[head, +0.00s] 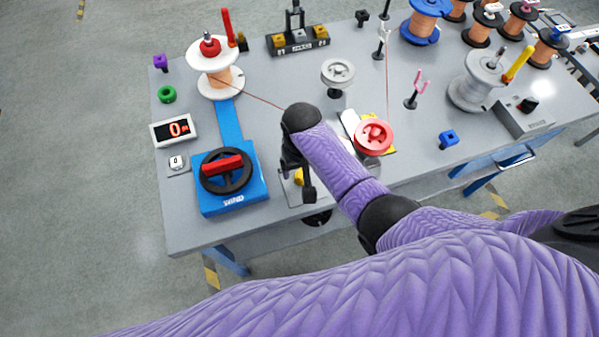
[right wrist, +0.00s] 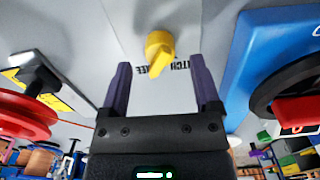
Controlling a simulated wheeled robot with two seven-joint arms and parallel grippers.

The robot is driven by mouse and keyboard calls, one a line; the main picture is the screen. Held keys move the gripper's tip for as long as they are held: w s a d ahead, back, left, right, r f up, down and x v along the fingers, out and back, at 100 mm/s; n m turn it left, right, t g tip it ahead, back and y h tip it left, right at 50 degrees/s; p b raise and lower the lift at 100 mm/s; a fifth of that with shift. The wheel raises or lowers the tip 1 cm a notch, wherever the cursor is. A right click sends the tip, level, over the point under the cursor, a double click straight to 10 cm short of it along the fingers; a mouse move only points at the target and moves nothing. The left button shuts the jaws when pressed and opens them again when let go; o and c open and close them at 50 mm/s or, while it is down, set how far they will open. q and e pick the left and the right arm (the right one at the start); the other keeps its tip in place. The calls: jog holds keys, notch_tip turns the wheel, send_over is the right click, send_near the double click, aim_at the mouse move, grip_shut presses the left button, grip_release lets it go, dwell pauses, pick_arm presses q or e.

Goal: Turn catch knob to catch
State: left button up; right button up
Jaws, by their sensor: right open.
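The yellow catch knob (right wrist: 159,48) stands on a pale plate in the right wrist view. Black lettering lies on both sides of its lower end and is partly hidden by it. My right gripper (right wrist: 162,82) is open, with its two purple fingers to the left and right of the knob, apart from it. In the head view, a bit of the yellow knob (head: 299,177) shows beside my right gripper (head: 303,188), and my forearm hides much of the plate. My left gripper is not in view.
A blue box (head: 232,190) with a black wheel and red handle stands left of my right gripper. A red pulley (head: 374,137) is to its right. A white spool (head: 214,55) and a readout (head: 173,131) stand at the left. A thin red line runs from the spool towards my wrist.

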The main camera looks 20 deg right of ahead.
notch_tip(320, 180, down, 2)
jog(key=shift+f+b, duration=0.3)
jog(key=shift+b, duration=0.1)
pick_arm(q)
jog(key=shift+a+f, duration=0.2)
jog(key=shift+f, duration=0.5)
pick_arm(e)
jog(key=shift+r, duration=0.1)
grip_shut()
